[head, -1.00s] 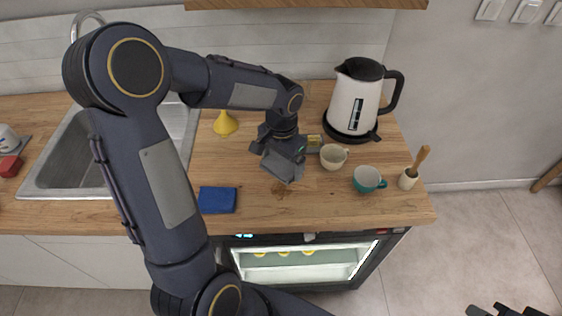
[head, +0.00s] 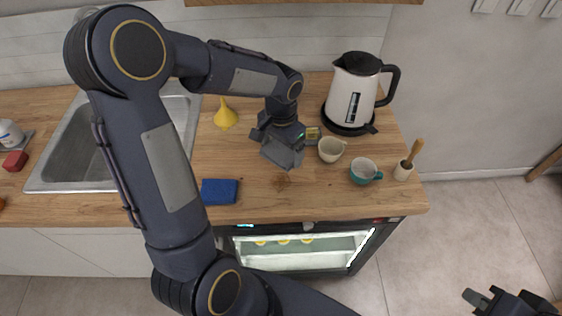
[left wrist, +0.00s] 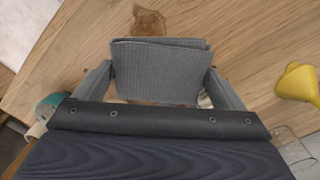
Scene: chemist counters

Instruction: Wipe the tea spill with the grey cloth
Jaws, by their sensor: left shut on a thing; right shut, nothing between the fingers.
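The grey cloth (head: 283,155) hangs from my left gripper (head: 284,140), which is shut on it above the wooden counter. In the left wrist view the folded cloth (left wrist: 160,70) spans the space between the two fingers (left wrist: 165,85). The brown tea spill (left wrist: 149,21) lies on the counter just beyond the cloth's edge. In the head view the spill (head: 281,184) is a faint brown mark in front of the cloth. I cannot tell whether the cloth touches the counter. My right gripper (head: 478,298) is shut and empty at the bottom right, away from the counter.
A cream cup (head: 331,149), teal cup (head: 363,171), kettle (head: 354,93) and pot with a wooden tool (head: 403,170) stand to the right. A blue sponge (head: 219,191) and yellow funnel (head: 225,115) are to the left, beside the sink (head: 60,172). Counter around the spill is clear.

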